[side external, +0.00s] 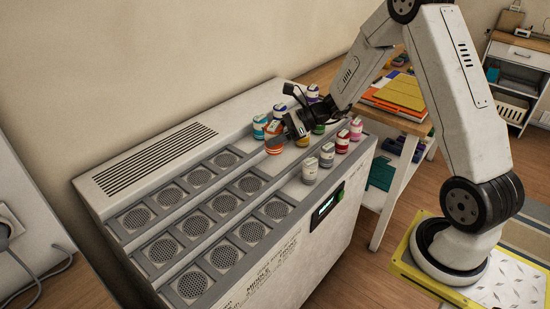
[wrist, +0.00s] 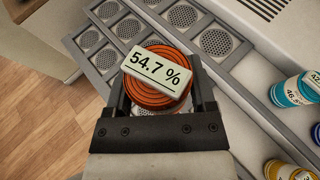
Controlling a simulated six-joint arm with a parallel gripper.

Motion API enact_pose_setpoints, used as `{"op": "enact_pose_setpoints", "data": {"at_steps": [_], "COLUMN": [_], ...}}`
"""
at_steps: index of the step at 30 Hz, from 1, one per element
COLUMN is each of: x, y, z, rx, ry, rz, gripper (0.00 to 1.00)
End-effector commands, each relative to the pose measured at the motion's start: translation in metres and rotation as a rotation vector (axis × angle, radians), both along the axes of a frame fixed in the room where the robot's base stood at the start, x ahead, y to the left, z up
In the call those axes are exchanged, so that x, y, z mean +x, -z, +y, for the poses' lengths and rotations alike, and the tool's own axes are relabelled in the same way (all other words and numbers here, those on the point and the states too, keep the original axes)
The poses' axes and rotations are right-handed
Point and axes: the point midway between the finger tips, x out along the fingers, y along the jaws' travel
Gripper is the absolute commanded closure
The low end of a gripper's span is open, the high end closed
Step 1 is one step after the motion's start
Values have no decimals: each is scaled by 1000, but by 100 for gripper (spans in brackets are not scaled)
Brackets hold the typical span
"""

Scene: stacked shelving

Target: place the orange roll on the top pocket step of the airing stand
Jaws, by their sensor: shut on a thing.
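The orange roll (wrist: 150,100) is in my gripper (wrist: 160,88), seen from above with a white label reading 54.7 % on it. My gripper (side external: 285,136) is shut on it, with a dark finger on each side. In the side view the orange roll (side external: 273,151) shows low beside the fingers, near the right end of the upper pockets. I cannot tell whether it touches the stand. The airing stand (side external: 235,112) has three pocket steps with round mesh pockets. The top pocket step (side external: 199,176) runs nearest the vent grille, and its visible pockets are empty.
Several coloured rolls stand on the stand's right part, close to my gripper, including a teal one (side external: 259,127) and a red one (side external: 342,142). The teal one also shows in the wrist view (wrist: 286,94). A wooden table (side external: 400,122) stands behind right. The pockets to the left are clear.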

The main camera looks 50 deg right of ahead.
Motion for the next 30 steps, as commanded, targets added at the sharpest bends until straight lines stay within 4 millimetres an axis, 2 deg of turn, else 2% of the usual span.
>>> {"op": "enact_pose_setpoints", "data": {"at_steps": [1,9,18,24,30], "x": [6,29,39,39,39], "y": [-3,-13,-24,-28,-30], "z": [15,87,167,199,210], "rx": [-1,1,10,18,22], "ry": [-13,-47,-81,-93,-95], "rz": [-2,-4,1,7,9], "gripper": [92,92,92,92,92]}}
